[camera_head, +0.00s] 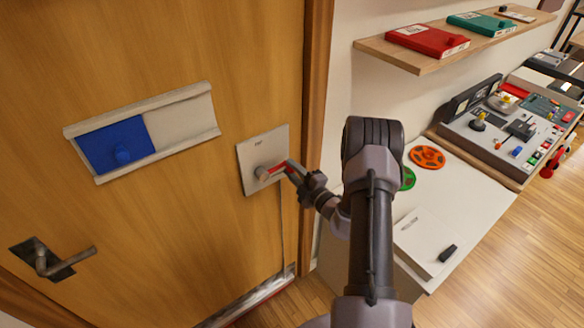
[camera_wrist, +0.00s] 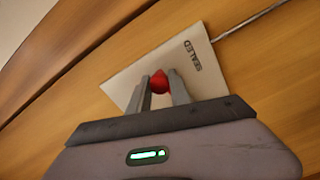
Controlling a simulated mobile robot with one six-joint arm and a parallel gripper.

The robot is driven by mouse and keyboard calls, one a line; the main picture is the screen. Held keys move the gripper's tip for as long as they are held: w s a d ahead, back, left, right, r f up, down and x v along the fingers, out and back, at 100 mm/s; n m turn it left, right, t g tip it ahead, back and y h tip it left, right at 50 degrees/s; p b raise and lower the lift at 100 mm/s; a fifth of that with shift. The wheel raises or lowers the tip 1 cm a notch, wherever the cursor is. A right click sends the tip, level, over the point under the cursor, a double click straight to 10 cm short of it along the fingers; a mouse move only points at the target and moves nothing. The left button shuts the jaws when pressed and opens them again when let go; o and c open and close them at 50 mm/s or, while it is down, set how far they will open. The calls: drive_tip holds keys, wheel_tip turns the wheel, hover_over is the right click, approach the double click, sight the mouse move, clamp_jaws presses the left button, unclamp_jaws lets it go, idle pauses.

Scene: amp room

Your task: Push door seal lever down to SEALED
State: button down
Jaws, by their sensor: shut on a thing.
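The door seal lever (camera_head: 272,171) sits on a pale square plate (camera_head: 252,147) on the wooden door. Its grey pivot is near the plate's middle and its red arm points right, roughly level, toward my gripper. My gripper (camera_head: 290,167) is at the lever's right end. In the wrist view the red lever end (camera_wrist: 159,82) sits between the two fingers of my gripper (camera_wrist: 160,88), which are shut on it. The plate (camera_wrist: 205,75) behind it shows the word SEALED. My fingers hide part of the lever.
A blue sliding panel (camera_head: 115,145) in a pale frame and a metal door handle (camera_head: 52,259) are on the door. To the right stand a white bench (camera_head: 460,205), a control console (camera_head: 510,125) and a wall shelf (camera_head: 450,50) with red and green boxes.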

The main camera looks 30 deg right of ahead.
idle(0.4)
drive_tip(key=c, duration=1.2)
unclamp_jaws()
drive_tip(key=shift+f, duration=0.1)
drive_tip(key=s, duration=1.1)
drive_tip(key=s+p, duration=0.1)
drive_tip(key=s, duration=0.5)
drive_tip(key=shift+s+d, duration=0.2)
drive_tip(key=shift+d, duration=0.05)
